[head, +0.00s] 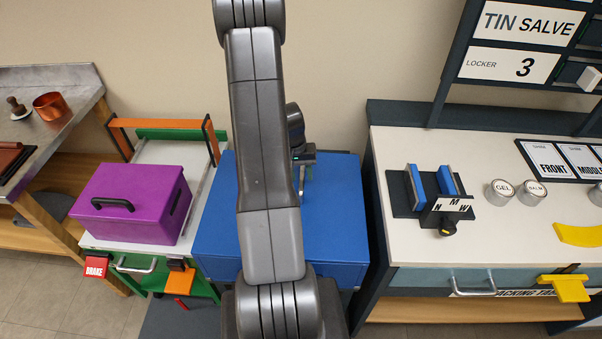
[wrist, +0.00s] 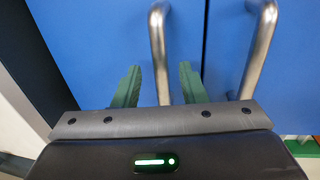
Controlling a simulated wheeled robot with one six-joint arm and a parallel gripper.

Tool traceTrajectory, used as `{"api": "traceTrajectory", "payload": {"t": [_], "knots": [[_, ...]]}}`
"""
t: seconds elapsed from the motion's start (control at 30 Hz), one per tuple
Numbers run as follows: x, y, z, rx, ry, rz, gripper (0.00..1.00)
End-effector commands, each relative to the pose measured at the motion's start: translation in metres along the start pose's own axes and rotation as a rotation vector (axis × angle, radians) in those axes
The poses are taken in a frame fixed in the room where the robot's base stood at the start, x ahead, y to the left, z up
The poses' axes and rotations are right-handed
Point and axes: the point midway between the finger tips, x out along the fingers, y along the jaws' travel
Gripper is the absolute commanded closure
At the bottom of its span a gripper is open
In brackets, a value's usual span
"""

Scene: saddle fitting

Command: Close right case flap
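The blue case (head: 340,215) stands in the middle of the head view, partly hidden behind my arm. Its top looks flat. In the wrist view two blue flaps meet at a thin dark seam, each with a metal bar handle. The wrist view seems turned round against the head view, so the flap on its left (wrist: 100,40) appears to be the right flap. Both flaps look about level. My gripper (wrist: 160,80) is open, its green fingers on either side of that flap's handle (wrist: 158,45), with gaps showing. In the head view my gripper (head: 303,158) is over the case top.
A white-topped trolley (head: 170,150) with a purple box (head: 130,203) stands close on the left. A workbench (head: 410,255) with a dark frame stands close on the right, bearing a clamp-like fixture (head: 435,200) and tins. A wall is behind the case.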

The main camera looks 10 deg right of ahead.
Motion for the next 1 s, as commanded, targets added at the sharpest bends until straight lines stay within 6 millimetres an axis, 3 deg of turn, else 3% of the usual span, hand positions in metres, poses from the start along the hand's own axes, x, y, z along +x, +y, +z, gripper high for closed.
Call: {"api": "traceTrajectory", "payload": {"t": [0.37, 0.5, 0.57, 1.0], "knots": [[0.004, 0.000, 0.000, 0.000, 0.000, 0.000, 0.64], [0.004, 0.000, 0.000, 0.000, 0.000, 0.000, 0.92], [0.004, 0.000, 0.000, 0.000, 0.000, 0.000, 1.00], [0.016, -0.005, 0.000, 0.001, 0.001, 0.000, 1.00]]}}
